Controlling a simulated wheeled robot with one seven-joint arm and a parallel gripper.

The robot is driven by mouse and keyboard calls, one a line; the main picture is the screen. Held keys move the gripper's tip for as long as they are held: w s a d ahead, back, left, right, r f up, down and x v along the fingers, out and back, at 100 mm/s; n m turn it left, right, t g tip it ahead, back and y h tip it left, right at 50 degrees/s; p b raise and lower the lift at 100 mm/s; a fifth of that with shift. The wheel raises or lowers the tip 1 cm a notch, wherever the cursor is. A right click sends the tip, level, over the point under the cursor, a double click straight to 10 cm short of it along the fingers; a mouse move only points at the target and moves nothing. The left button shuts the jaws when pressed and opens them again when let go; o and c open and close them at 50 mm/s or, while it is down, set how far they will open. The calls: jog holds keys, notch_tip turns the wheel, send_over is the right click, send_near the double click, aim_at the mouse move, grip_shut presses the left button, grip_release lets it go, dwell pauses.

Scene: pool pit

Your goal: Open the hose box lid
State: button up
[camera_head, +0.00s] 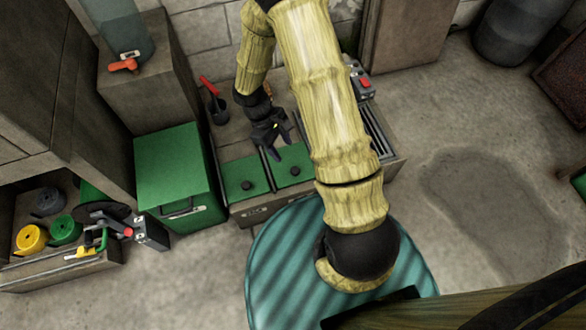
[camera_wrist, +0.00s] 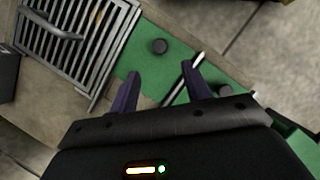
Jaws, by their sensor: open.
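A green box (camera_head: 175,170) with a flat top and a bar handle (camera_head: 180,212) on its front stands left of the counter. I take it to be the hose box; its lid (camera_head: 168,160) looks closed. A green corner in the wrist view (camera_wrist: 298,145) may be part of it. My gripper (camera_head: 277,146) is to the right of this box, over the counter's green panels. It is open and empty, with both fingers apart in the wrist view (camera_wrist: 160,82). I cannot tell its exact height above the panels.
The counter has green panels with dark knobs (camera_head: 246,185) and a slatted grate (camera_wrist: 72,45). A dark cup with a red-handled tool (camera_head: 218,110) stands behind. At left, a low shelf holds yellow (camera_head: 31,238) and green rolls (camera_head: 64,230). Open floor lies at right.

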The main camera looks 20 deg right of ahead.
aim_at(295, 170)
jog(key=b+x, duration=0.5)
jog(key=x, duration=0.5)
jog(key=shift+f, duration=0.25)
jog(key=shift+c, duration=0.2)
jog(key=shift+r, duration=0.1)
grip_shut()
